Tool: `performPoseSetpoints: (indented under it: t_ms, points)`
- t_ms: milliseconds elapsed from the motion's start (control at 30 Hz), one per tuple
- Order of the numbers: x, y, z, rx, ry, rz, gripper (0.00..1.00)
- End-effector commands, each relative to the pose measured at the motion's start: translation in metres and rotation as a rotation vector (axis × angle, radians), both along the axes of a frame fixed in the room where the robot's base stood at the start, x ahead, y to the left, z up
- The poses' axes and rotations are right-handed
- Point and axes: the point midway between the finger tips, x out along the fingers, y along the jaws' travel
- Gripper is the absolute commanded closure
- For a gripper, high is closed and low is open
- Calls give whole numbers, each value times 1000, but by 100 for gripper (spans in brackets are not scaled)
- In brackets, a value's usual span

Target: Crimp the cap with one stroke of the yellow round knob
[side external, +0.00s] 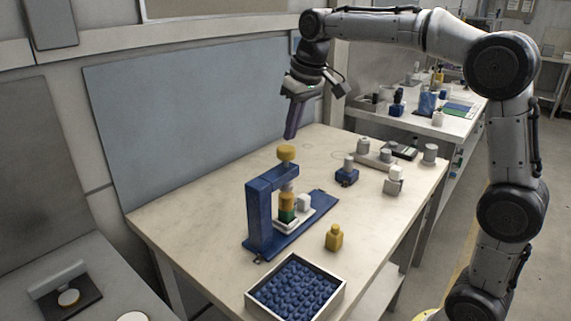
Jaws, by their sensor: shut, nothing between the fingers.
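The yellow round knob (286,152) sits on top of the blue crimping press (262,215), which stands upright on the table. Below the press arm is a yellow part (287,199) over a green-banded piece (287,215). I cannot tell the cap apart from the yellow part at this size. A small white piece (303,202) stands just right of it on the press's pale plate. My gripper (290,137) is shut and empty. In the picture its fingertips are just above the knob, with a small gap showing between them.
A yellow bottle (334,238) stands right of the press. A white tray of blue pieces (297,290) is at the front. A small blue fixture (347,172), a white bottle (393,182) and grey jars (430,153) stand at the back right. The left part of the tabletop (190,215) is clear.

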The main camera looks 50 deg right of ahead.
Motion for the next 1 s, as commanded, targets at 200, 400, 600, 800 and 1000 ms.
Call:
performPoseSetpoints:
  t_ms: [200, 400, 600, 800, 1000]
  points:
    - [0, 0, -6, 0, 2, 0, 100]
    - [0, 0, -12, 0, 1, 0, 100]
    - [0, 0, -17, 0, 2, 0, 100]
    - [0, 0, -22, 0, 1, 0, 100]
    - [0, 0, -28, 0, 1, 0, 100]
